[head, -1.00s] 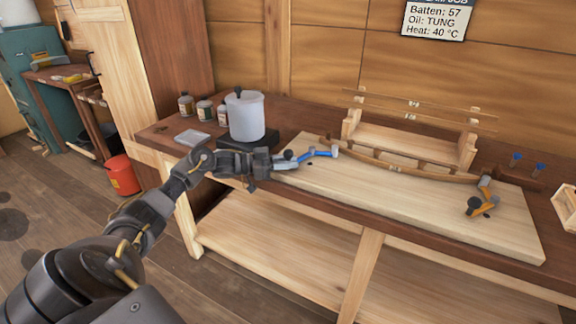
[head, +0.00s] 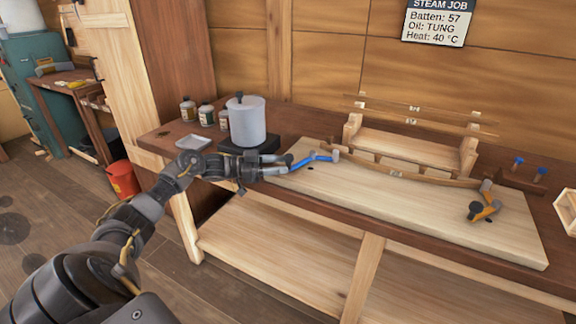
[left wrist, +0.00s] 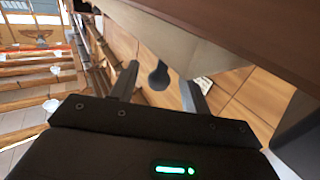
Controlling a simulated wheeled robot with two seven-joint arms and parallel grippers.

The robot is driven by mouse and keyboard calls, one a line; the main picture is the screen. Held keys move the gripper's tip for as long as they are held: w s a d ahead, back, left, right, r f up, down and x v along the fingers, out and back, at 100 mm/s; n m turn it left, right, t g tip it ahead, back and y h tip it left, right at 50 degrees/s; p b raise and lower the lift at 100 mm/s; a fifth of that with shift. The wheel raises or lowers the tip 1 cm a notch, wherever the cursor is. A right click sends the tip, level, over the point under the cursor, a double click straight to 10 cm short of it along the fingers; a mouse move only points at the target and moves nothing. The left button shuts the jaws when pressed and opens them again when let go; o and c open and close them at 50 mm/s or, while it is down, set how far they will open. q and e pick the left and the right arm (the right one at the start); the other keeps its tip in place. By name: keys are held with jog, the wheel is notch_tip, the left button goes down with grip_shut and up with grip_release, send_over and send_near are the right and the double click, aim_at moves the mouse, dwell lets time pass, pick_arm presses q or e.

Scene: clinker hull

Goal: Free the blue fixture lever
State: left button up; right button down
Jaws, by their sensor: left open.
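The blue fixture lever (head: 315,159) lies at the left end of the pale wooden board, beside the end of a curved batten (head: 400,174). My left gripper (head: 280,165) is at the lever's left end, with its fingers apart. In the left wrist view the two fingers (left wrist: 160,88) stand open, and a dark rounded knob (left wrist: 159,76) shows between them; I cannot tell whether they touch it. The orange lever (head: 483,211) sits at the board's right end. My right gripper is out of view.
A pale pot (head: 246,121) on a dark base stands just behind my left gripper. Small bottles (head: 206,115) and a shallow tray (head: 192,143) are to its left. A wooden rack (head: 410,148) stands behind the batten. The front of the board (head: 400,205) is clear.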

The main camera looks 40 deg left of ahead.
pick_arm(q)
jog(key=v, duration=0.7)
jog(key=shift+b, duration=0.45)
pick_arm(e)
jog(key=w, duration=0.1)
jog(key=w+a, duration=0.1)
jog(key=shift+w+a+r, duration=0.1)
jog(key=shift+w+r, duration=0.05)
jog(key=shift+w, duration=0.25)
pick_arm(q)
jog(key=shift+s+a+r, duration=0.1)
jog(key=shift+a, duration=0.05)
